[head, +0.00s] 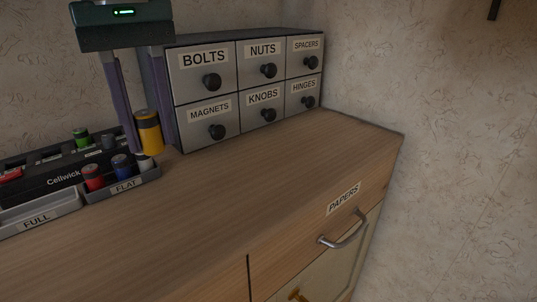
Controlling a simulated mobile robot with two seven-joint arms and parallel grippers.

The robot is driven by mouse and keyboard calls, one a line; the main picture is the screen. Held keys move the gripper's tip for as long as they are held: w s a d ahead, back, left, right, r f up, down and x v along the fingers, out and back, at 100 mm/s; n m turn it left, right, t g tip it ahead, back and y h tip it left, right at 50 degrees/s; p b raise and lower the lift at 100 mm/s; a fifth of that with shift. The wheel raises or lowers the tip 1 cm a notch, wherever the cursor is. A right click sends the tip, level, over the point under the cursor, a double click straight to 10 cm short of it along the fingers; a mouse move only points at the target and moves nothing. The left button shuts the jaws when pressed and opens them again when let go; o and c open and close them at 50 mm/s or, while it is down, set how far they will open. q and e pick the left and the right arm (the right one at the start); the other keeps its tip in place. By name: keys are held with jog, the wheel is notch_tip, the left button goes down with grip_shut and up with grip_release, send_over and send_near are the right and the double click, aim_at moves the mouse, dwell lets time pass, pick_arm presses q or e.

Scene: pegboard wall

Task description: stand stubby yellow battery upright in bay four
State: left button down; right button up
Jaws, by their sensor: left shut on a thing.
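My left gripper (147,140) comes down from the top left with its two purple fingers pointing down. It is shut on the stubby yellow battery (149,132), which is upright with a dark top. The battery is just behind the right end of the FLAT tray; whether its base touches anything is unclear. The black Cellwick charger (62,178) stands at the left, cut by the picture edge. A green battery (81,138) and a dark grey one (108,142) stand at its back, and something red (10,175) shows at its left. Bay numbers are unreadable. My right gripper is out of view.
The FLAT tray (126,187) holds a red battery (92,177), a blue one (121,165) and a small grey one (145,162). The FULL tray (36,221) is at front left. A labelled drawer cabinet (241,87) stands right of my gripper. The wooden top (225,195) is clear.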

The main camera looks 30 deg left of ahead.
pick_arm(q)
send_over(174, 224)
notch_tip(174, 224, down, 7)
jog(key=shift+f, duration=0.2)
notch_tip(174, 224, down, 4)
jog(key=shift+f+b, duration=0.1)
jog(key=shift+b, duration=0.2)
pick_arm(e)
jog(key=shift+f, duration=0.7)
pick_arm(q)
jog(key=shift+f, duration=0.2)
jog(key=c, duration=0.6)
grip_release()
jog(key=shift+r, duration=0.1)
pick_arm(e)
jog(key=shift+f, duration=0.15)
